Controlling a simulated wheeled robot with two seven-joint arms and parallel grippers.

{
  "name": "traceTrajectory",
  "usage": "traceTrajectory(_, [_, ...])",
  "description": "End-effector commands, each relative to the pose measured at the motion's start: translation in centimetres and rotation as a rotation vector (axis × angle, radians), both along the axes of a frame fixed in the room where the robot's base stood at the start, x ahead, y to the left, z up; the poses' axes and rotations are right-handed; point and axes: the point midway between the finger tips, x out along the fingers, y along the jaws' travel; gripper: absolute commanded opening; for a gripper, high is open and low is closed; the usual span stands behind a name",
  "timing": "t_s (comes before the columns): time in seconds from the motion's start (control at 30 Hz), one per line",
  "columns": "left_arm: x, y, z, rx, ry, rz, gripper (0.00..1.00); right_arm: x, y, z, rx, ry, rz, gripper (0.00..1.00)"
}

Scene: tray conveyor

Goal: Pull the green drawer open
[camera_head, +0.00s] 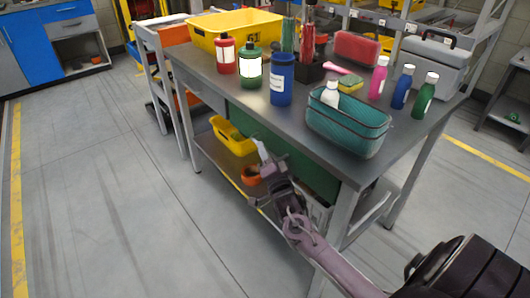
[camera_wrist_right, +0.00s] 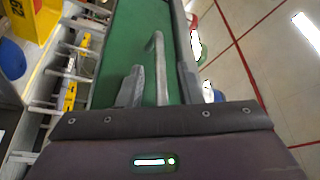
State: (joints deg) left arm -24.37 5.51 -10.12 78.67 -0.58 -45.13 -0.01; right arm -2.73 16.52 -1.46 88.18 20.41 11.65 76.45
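The green drawer (camera_head: 300,160) is under the worktable's top, with its green front facing my right arm. It looks closed, though my arm covers part of it. The front fills the middle of the right wrist view (camera_wrist_right: 125,55), with a grey bar handle (camera_wrist_right: 158,62) standing out from it. My right gripper (camera_head: 266,165) is at the drawer front. In the wrist view its two fingers (camera_wrist_right: 160,88) are apart, with the handle between them. I cannot tell whether either finger touches it. My left gripper is not in view.
The worktable (camera_head: 215,85) carries bottles, a yellow bin (camera_head: 235,40), a teal basket (camera_head: 348,135) and a grey toolbox (camera_head: 435,70). A lower shelf holds a yellow bin (camera_head: 228,137) and an orange bowl (camera_head: 249,180). Open floor (camera_head: 110,190) lies to the left.

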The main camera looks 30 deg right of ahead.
Motion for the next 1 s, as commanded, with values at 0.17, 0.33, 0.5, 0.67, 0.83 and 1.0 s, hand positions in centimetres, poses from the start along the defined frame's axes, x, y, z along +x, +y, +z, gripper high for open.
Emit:
traceTrajectory(0.17, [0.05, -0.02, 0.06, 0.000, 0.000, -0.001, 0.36, 0.62, -0.17, 0.12, 0.000, 0.001, -0.001, 0.32])
traceTrajectory(0.33, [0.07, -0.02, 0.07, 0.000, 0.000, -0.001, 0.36, 0.60, -0.17, 0.09, 0.000, 0.001, 0.000, 0.32])
traceTrajectory(0.5, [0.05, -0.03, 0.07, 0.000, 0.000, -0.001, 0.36, 0.58, -0.16, 0.09, -0.001, 0.002, 0.000, 0.12])
traceTrajectory(0.67, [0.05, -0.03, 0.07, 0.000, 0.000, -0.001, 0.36, 0.58, -0.16, 0.07, 0.000, 0.002, 0.000, 0.00])
traceTrajectory(0.83, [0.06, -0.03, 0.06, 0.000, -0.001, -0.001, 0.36, 0.57, -0.16, 0.06, 0.000, 0.002, 0.000, 0.00])
traceTrajectory(1.0, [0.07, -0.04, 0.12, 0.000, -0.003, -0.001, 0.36, 0.56, -0.08, 0.04, 0.001, 0.002, 0.000, 0.00])
